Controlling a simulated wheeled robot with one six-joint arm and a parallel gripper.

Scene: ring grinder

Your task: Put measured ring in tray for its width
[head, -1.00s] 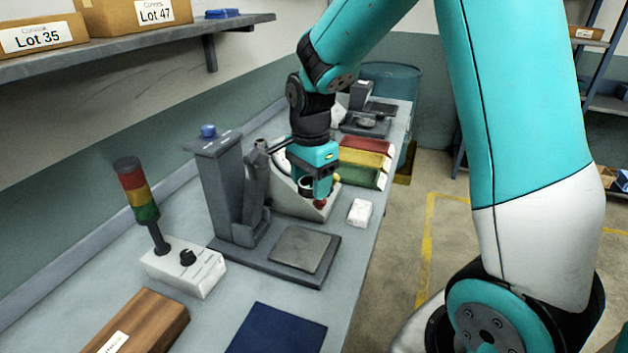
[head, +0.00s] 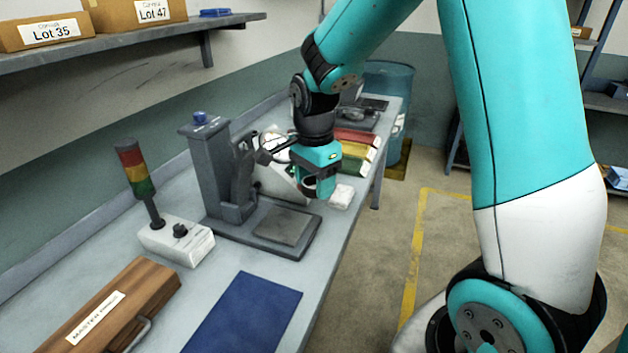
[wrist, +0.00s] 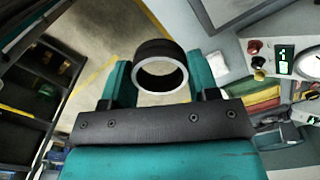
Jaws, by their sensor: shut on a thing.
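My gripper (wrist: 160,78) is shut on a ring (wrist: 158,49), dark outside with a bright metal rim, held between its two teal fingers in the wrist view. In the head view my gripper (head: 318,188) hangs over the front side of the bench, before the pale gauge stand and near a white block. Red (head: 357,136), yellow (head: 362,152) and green (head: 355,167) trays stand behind it, partly hidden by the arm. The gauge display (wrist: 284,56) is too small to read.
A grey press stand (head: 213,170) with a flat plate stands left of my gripper. The signal tower (head: 137,172), wooden case (head: 120,305) and blue mat (head: 245,315) lie nearer. The white block (head: 341,196) sits near the bench edge. Open floor (head: 440,240) lies right of the bench.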

